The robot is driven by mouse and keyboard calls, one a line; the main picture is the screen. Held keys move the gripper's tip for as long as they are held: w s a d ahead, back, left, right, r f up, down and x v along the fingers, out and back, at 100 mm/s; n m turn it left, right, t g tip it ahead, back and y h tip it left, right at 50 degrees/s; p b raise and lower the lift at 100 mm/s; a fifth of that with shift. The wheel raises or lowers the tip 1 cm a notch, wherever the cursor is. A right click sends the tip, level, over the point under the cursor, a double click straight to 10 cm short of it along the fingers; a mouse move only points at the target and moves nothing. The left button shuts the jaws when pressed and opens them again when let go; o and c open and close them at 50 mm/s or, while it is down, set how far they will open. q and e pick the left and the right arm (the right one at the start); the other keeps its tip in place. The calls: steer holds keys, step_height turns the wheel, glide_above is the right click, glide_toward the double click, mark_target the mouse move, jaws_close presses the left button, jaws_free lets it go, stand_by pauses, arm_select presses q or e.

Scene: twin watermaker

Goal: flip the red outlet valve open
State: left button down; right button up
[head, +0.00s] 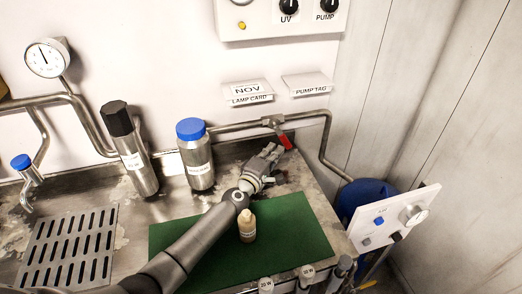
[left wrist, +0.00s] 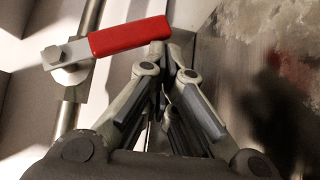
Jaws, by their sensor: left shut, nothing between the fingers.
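The red outlet valve lever (head: 285,141) sits on the steel pipe at the back wall, angled down and to the right from its valve body (head: 272,121). In the left wrist view the red lever (left wrist: 130,37) runs from its grey pivot at left to a tip beside my fingertips. My left gripper (head: 273,150) is shut and empty, just below the lever; its fingers also show close together in the left wrist view (left wrist: 178,62). I cannot tell whether the fingers touch the lever. My right gripper is in neither view.
A blue-capped bottle (head: 199,165) and a black-capped steel cylinder (head: 134,160) stand left of my gripper. A small tan bottle (head: 247,228) stands on the green mat (head: 300,232), close to my arm. A pipe (head: 327,145) bends down right of the valve.

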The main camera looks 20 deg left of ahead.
arm_select(q)
steer(key=shift+s+a, duration=0.25)
steer(key=shift+s, duration=1)
steer(key=shift+s+a, duration=0.2)
steer(key=shift+s, duration=1)
steer(key=shift+s+a, duration=0.25)
steer(key=shift+s, duration=1)
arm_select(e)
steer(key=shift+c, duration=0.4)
